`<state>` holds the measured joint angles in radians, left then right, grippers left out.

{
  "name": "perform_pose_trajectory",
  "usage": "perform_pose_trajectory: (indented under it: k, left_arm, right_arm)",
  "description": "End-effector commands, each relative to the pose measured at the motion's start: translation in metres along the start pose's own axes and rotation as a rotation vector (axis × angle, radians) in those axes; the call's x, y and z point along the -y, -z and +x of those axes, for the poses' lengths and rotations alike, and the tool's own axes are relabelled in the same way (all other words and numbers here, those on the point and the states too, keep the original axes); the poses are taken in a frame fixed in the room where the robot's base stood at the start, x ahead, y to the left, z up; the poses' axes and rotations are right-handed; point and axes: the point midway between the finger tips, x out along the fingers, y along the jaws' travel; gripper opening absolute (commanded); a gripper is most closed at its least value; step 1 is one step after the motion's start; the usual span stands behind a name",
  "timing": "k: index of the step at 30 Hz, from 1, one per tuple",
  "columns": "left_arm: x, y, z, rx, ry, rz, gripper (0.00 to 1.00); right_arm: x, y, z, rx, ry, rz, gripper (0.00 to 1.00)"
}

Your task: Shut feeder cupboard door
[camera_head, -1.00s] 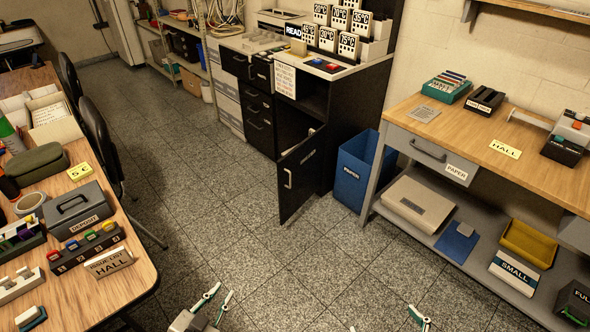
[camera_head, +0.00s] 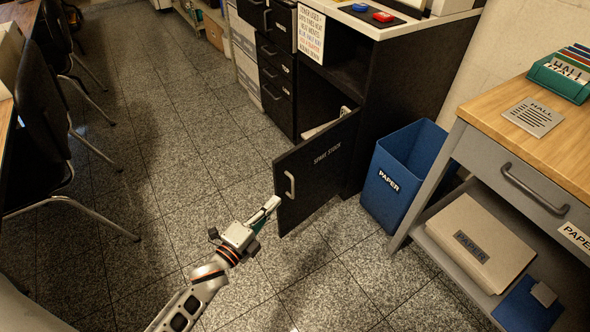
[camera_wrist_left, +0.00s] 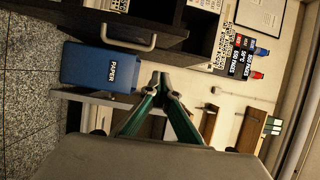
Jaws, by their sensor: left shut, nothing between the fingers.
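The black cupboard door (camera_head: 318,165) stands ajar, swung out from the dark cabinet (camera_head: 395,95), with a pale bar handle (camera_head: 290,185) near its free edge. Part of the cupboard's inside shows behind it. My left gripper (camera_head: 273,203) is shut and empty, with its tips beside the lower free edge of the door, below the handle. I cannot tell if they touch. In the left wrist view, the green-sided fingers (camera_wrist_left: 161,80) meet at their tips, and the door's handle (camera_wrist_left: 130,43) shows at upper left. My right gripper is out of view.
A blue paper bin (camera_head: 392,180) stands on the floor right of the door. A wooden-topped desk (camera_head: 490,115) with a lower shelf is further right. Black chairs (camera_head: 45,140) stand at left. The tiled floor (camera_head: 170,170) between is clear.

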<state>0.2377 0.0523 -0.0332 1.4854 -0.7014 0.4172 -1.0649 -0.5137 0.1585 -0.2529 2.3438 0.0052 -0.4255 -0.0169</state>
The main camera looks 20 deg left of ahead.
Motion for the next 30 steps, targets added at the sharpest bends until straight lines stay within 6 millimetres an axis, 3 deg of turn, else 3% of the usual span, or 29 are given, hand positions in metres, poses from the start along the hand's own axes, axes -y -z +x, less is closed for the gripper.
perform_pose_trajectory:
  k: [5,18,24,30]
  left_arm:
    - [0.004,0.0,0.019,-0.001,0.006,0.004,0.0]
    - [0.0,0.0,0.101,-0.001,0.0,0.001,0.0]
    - [0.002,-0.028,0.106,-0.001,0.001,0.004,0.0]
    - [0.003,-0.038,0.109,-0.001,0.004,0.002,0.0]
  right_arm:
    - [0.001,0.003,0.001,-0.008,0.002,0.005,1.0]
    - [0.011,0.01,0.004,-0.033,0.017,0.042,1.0]
    - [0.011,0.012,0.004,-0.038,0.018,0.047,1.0]
    - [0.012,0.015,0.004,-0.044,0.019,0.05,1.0]
